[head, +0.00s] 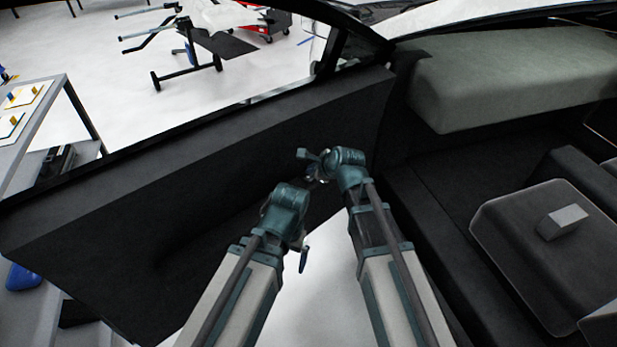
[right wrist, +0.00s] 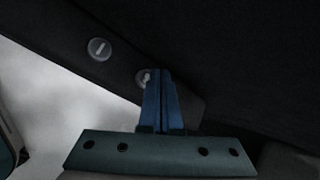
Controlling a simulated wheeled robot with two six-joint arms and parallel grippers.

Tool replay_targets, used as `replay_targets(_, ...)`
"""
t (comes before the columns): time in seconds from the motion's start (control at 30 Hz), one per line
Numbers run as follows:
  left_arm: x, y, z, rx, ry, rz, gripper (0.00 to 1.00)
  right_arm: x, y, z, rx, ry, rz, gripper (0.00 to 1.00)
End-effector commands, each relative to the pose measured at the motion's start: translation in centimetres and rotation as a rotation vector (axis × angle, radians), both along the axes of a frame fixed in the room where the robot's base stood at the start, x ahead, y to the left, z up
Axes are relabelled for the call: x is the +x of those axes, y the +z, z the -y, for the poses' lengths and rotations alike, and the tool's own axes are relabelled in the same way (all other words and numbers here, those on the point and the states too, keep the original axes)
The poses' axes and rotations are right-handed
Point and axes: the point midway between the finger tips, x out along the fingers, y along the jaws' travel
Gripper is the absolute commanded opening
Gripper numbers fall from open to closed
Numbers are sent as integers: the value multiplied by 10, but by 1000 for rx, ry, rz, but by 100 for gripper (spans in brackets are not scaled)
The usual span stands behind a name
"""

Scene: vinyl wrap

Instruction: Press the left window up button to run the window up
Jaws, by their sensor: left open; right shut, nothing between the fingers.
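Two round grey buttons sit on the dark door panel (head: 200,185) in the right wrist view. One button (right wrist: 99,49), marked with a light bar, is fully visible at upper left. The other button (right wrist: 143,76) is partly hidden behind my right gripper's fingers; its marking is unclear. I cannot tell which is the up button. My right gripper (right wrist: 157,74) is shut and empty, its blue fingertips overlapping that second button in the picture; contact cannot be told. In the head view, my left gripper (head: 285,205) is open, lower and left of the right one, beside the door panel.
The car's dashboard (head: 510,75) and a dark seat or console (head: 545,250) lie to the right. The window opening above the door panel shows a bright workshop with a metal stand (head: 188,60) and a table (head: 40,95). White floor shows below the grippers.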

Motion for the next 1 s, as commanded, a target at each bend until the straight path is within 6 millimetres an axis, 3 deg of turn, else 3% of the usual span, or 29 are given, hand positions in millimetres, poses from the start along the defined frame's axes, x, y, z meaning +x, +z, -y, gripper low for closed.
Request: replay_targets(1.0,0,-12,0,0,0,0,100,0,-12,0,0,0,0,0)
